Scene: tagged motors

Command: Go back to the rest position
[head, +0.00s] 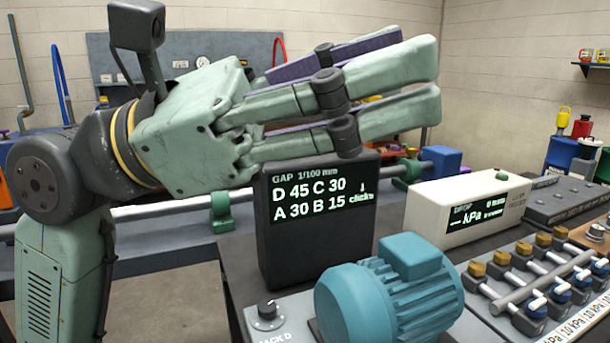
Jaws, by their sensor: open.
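My gripper (432,78) is large in the upper middle of the head view, at the end of my green arm, pointing right. Its fingers are apart, with no object visible between them. It is in front of and above the dark display box (318,240), which reads "GAP 1/100 mm, D 45 C 30, A 30 B 15 clicks". The gripper hides the top of that box. A teal ribbed motor (385,295) sits below the gripper at the front of the bench, apart from it.
A white kPa meter (468,207) stands right of the display box. A row of valves (535,275) with brass and blue caps lies at the right. A dark knob (268,309) is left of the motor. A blue bench (165,240) with a long rod stands behind. Floor shows at lower left.

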